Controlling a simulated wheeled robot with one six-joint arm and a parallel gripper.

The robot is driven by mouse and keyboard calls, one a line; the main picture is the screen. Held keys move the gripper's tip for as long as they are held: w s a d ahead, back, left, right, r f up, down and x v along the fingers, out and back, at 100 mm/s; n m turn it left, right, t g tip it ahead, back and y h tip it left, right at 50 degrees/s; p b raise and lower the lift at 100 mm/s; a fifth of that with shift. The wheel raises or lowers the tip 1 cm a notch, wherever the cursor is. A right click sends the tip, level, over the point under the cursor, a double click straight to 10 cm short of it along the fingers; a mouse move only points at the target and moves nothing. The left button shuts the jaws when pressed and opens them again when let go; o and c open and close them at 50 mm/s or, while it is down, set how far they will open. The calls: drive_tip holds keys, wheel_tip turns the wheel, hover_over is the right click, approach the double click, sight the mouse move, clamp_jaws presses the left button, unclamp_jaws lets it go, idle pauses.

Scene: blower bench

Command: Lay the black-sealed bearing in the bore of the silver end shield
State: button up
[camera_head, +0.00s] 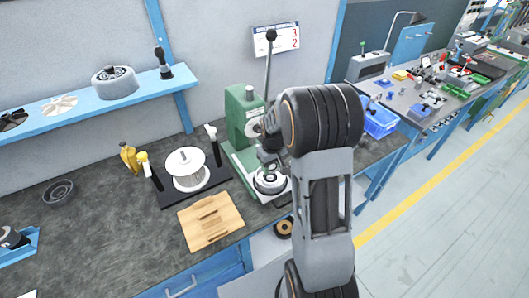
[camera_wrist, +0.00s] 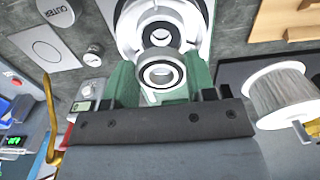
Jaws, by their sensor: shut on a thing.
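The black-sealed bearing (camera_wrist: 150,75) shows in the wrist view as a silver ring with a dark band around its hole. My gripper (camera_wrist: 162,72) is shut on it, one green finger on each side. The silver end shield (camera_wrist: 130,30) lies just beyond the bearing in the wrist view, with its round bore partly hidden by the bearing. The bearing looks off-centre from the bore, and its height above it is hard to tell. In the head view the end shield (camera_head: 275,187) sits at the foot of the green press, and my arm hides much of the gripper.
The green press (camera_head: 240,125) with its upright lever stands close by my gripper. A wooden board (camera_head: 210,221) and a white cylinder (camera_head: 187,171) on a black stand lie left of it. A blue bin (camera_head: 380,122) is at right. The left bench top is mostly clear.

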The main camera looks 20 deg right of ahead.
sight(271, 178)
drive_tip(key=shift+w, duration=0.35)
drive_tip(key=shift+s, duration=0.1)
drive_tip(key=shift+f+b, duration=2)
drive_tip(key=shift+f, duration=0.5)
drive_tip(key=shift+f, duration=0.25)
drive_tip(key=o, duration=1)
drive_tip(key=shift+o, duration=0.2)
wheel_tip(271, 178, up, 14)
drive_tip(key=shift+b, duration=0.4)
drive_tip(key=shift+f, duration=0.1)
